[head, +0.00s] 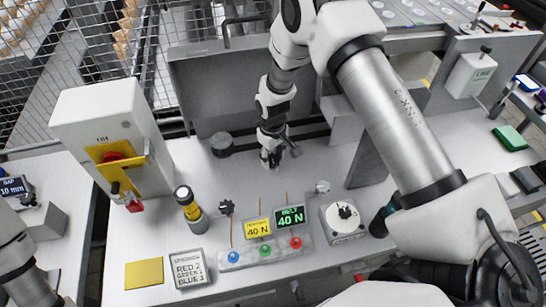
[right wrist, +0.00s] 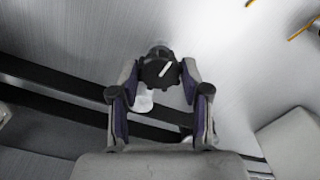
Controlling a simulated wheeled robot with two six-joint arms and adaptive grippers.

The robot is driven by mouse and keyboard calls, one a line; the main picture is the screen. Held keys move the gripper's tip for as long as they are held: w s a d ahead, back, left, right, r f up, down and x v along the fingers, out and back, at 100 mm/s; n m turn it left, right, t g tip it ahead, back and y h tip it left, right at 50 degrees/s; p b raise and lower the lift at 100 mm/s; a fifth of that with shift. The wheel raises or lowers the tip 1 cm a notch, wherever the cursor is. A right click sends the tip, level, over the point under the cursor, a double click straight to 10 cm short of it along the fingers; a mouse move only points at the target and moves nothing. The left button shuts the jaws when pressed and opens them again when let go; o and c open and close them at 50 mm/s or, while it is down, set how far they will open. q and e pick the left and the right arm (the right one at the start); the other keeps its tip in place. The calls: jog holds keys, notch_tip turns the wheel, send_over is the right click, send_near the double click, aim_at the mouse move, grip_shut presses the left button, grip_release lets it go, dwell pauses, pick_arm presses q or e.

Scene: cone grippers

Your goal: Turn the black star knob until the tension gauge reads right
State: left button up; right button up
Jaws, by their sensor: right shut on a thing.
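The black star knob (right wrist: 159,72) shows in the right wrist view with a white mark on its face. My right gripper (right wrist: 158,80) is shut on it, one finger on each side. In the head view my right gripper (head: 270,160) points down near the black belt at the back of the bench, and I cannot clearly make out the knob there. The green-lit gauge (head: 290,216) reads 40 N. The yellow tension sign (head: 257,228) beside it also says 40 N. My left gripper is out of view; only part of that arm shows at lower left.
A white press-like machine (head: 105,115) stands at left. A grey upright panel is behind.

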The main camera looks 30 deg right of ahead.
aim_at(272, 159)
jog(key=shift+s+f+n, duration=0.1)
jog(key=shift+f+n, duration=0.05)
jog(key=shift+n, duration=0.45)
jog(key=o, duration=1.1)
jog(key=shift+o, duration=0.2)
notch_tip(272, 159, up, 12)
jog(key=shift+w, duration=0.2)
